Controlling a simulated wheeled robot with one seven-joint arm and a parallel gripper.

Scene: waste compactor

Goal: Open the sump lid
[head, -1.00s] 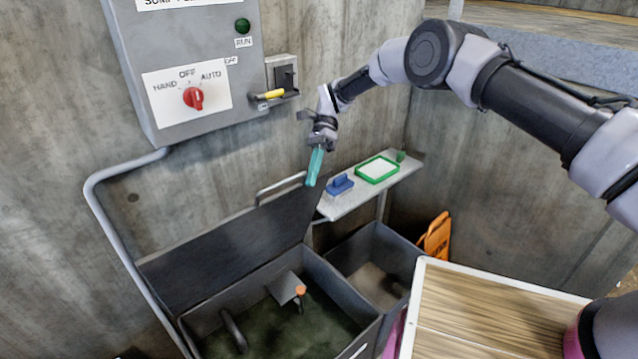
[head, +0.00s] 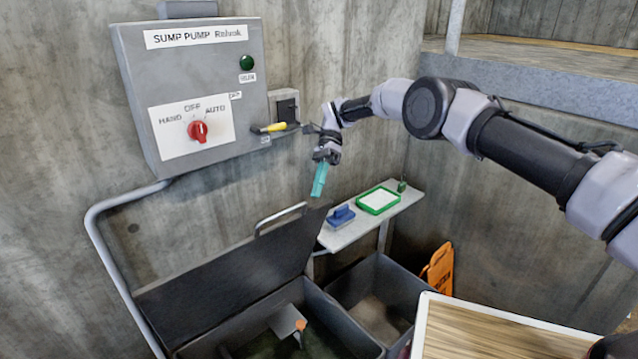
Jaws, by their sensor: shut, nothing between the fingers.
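The sump lid (head: 225,285) is a dark grey panel standing steeply raised at the back of the sump tank (head: 345,330). The lid has a metal bar handle (head: 281,218) at its upper edge. The tank's open top shows dark water and a small orange-tipped part (head: 300,326); its lower part is cut off by the frame. My gripper (head: 319,182), with teal fingers pointing down, is shut and empty. It hangs just above the lid's upper right corner, right of the handle. Whether it touches the lid cannot be told, but a small gap shows.
A grey control box (head: 195,90) with a red knob (head: 198,131) is on the wall above. A shelf (head: 375,218) right of the lid holds a blue brush (head: 341,217) and a green-framed tray (head: 379,200). A second bin (head: 385,290) and an orange sign (head: 440,268) stand to the right.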

